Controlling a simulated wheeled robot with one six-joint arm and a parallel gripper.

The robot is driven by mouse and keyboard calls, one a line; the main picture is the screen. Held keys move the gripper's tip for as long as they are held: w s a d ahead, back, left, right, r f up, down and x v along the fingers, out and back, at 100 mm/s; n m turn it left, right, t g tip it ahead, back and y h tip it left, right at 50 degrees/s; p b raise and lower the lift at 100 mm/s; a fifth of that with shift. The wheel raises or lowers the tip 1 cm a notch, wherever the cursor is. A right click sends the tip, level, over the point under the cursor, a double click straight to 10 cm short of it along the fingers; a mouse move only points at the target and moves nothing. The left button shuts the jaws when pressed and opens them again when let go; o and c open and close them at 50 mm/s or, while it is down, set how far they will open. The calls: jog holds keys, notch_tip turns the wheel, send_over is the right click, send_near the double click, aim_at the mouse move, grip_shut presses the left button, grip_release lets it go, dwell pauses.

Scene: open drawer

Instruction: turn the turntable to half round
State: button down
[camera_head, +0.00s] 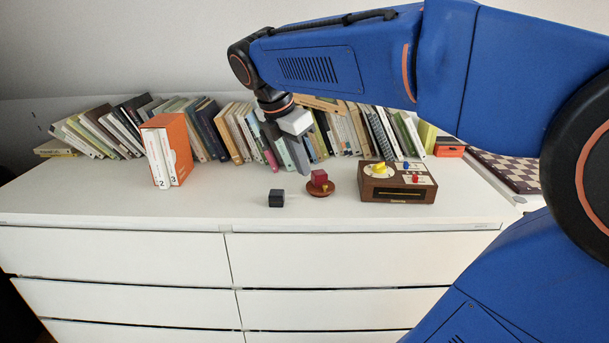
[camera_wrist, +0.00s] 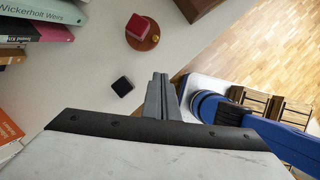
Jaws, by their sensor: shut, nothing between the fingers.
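The turntable looks to be the small round brown disc (camera_head: 312,193) on the white dresser top, just right of the middle. A red cube (camera_head: 319,177) sits on it, with a small yellow mark near its front edge. In the wrist view the disc (camera_wrist: 146,43) and the red cube (camera_wrist: 137,25) show at the upper middle. My gripper (camera_head: 303,170) is shut and empty, pointing down above the dresser top, behind and slightly left of the disc in the head view. Its fingers (camera_wrist: 160,80) are together in the wrist view and apart from the disc.
A black cube (camera_head: 276,198) stands left of the disc; it also shows in the wrist view (camera_wrist: 122,86). A brown box with a dial and colored knobs (camera_head: 397,196) stands to the right. Books (camera_head: 220,130) line the back, with an orange slipcase (camera_head: 180,150) at left. The front left top is clear.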

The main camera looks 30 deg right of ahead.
jog(key=c, duration=2.4)
grip_release()
jog(key=shift+s+a+r, duration=0.1)
jog(key=shift+a+r, duration=0.05)
jog(key=shift+r, duration=0.15)
jog(key=shift+c, duration=0.2)
jog(key=o, duration=0.5)
jog(key=shift+r, duration=0.2)
jog(key=shift+o, duration=0.9)
jog(key=shift+d+r+m, duration=0.2)
jog(key=shift+r+m, duration=0.05)
jog(key=shift+m, duration=0.25)
notch_tip(320, 180, up, 8)
jog(key=m+y, duration=0.4)
jog(key=m, duration=1.4)
send_over(325, 184)
notch_tip(325, 184, down, 17)
jog(key=shift+f, duration=0.2)
jog(key=shift+m, duration=0.3)
grip_shut()
